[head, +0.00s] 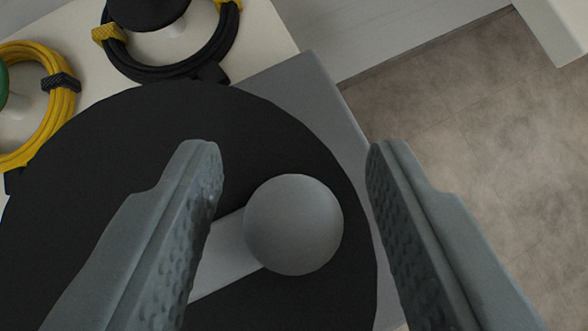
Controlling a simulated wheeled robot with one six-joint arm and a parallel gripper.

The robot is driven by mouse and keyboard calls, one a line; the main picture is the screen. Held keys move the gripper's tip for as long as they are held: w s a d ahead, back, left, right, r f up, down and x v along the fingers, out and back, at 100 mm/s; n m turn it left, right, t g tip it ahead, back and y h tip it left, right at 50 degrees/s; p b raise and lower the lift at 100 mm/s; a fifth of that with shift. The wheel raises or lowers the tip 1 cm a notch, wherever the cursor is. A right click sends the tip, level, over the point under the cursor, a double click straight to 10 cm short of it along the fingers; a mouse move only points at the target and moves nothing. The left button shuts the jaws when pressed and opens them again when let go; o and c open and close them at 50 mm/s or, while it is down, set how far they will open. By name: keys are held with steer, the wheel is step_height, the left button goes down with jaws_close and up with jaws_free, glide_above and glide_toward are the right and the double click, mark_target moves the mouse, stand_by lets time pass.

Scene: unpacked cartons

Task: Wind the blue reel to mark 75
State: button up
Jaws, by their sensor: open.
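My gripper (288,165) is open, with its two grey fingers on either side of a round grey knob (294,225). The knob sits at the end of a light grey crank arm (232,256) on a large black disc (120,170). A gap shows between the knob and each finger; how far the fingertips are above or beside it in depth I cannot tell. No blue reel surface and no mark numbers show in this view. The lower part of the disc is cut off by the frame and partly hidden by the left finger.
A grey block or base (305,100) lies under the disc. Behind it, a pale surface holds a coiled black cable (165,72) with yellow ties and a coiled yellow cable (62,100) with a black tie. Open tiled floor (460,130) lies to the right.

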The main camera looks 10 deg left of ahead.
jaws_close()
steer(key=shift+w+a+n+y, duration=0.1)
steer(key=shift+w+n+y, duration=0.05)
steer(key=shift+n+y, duration=0.15)
